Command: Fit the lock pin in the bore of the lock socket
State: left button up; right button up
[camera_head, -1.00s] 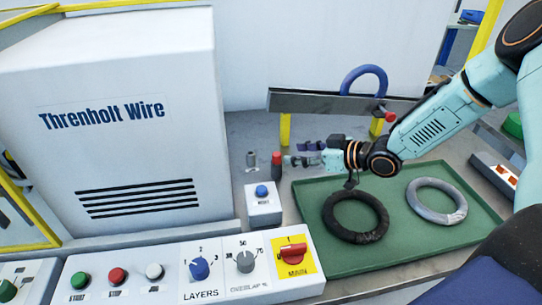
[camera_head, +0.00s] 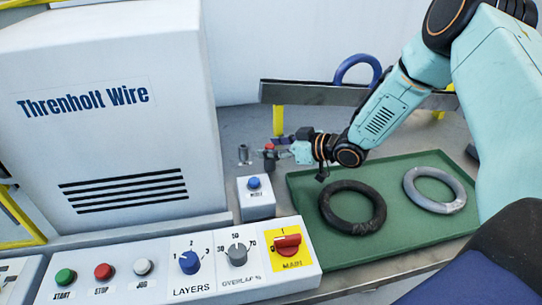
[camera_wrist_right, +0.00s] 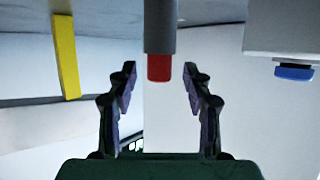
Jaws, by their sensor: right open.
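The lock pin (camera_head: 269,158), a grey cylinder with a red cap, stands upright on the grey bench left of my right gripper. The lock socket (camera_head: 244,155), a small grey metal cylinder, stands just left of the pin; its bore is too small to make out. My right gripper (camera_head: 282,150) is open and low beside the pin. In the right wrist view, which appears upside down, the pin's red cap (camera_wrist_right: 159,68) lies in line with the gap between the two open fingers. I cannot tell whether they touch it. My left gripper is not in view.
A white box with a blue button (camera_head: 255,184) stands in front of the pin and socket. A green tray (camera_head: 400,229) holds a black ring and a grey ring at right. A metal rail (camera_head: 310,95) is behind, the white machine (camera_head: 100,110) at left, the control panel (camera_head: 210,262) in front.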

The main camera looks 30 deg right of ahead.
jog(key=shift+x, duration=1)
jog(key=shift+s+d+r, duration=0.15)
jog(key=shift+s+d, duration=0.1)
jog(key=shift+s, duration=0.1)
jog(key=shift+c, duration=1.3)
jog(key=shift+w+a, duration=0.15)
jog(key=shift+w, duration=0.15)
jog(key=c, duration=0.5)
jog(key=shift+s, duration=0.25)
grip_shut()
jog(key=shift+w, duration=0.1)
